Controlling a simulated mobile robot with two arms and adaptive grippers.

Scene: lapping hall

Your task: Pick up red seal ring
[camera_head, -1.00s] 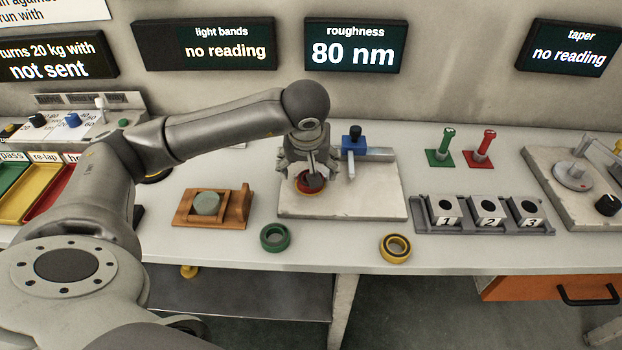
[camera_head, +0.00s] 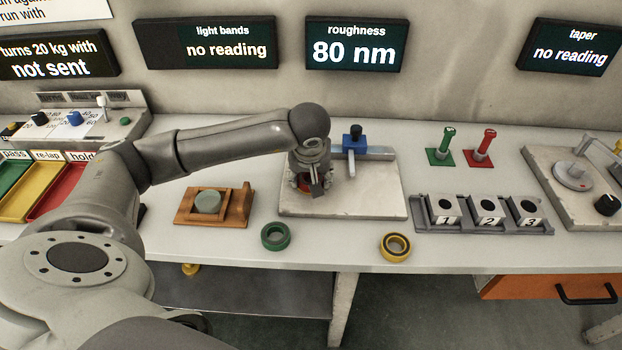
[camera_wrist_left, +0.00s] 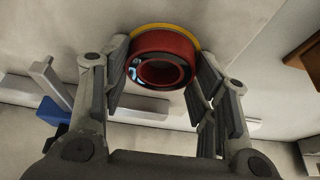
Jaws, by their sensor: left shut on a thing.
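The red seal ring (camera_wrist_left: 165,45) sits between the two fingers of my left gripper (camera_wrist_left: 160,75) in the left wrist view, with a yellow band along its far edge. In the head view the ring (camera_head: 304,184) is mostly hidden behind my left gripper (camera_head: 308,182), which points down over the pale stone plate (camera_head: 365,202). The fingers are shut on the ring's sides. I cannot tell whether the ring touches the plate. My right gripper is not in view.
A green ring (camera_head: 275,236) and a yellow ring (camera_head: 396,247) lie near the table's front edge. A wooden holder (camera_head: 238,210) with a grey-green disc stands left of the plate. A blue clamp (camera_head: 354,140) stands at the plate's back. Numbered blocks (camera_head: 488,211) stand at the right.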

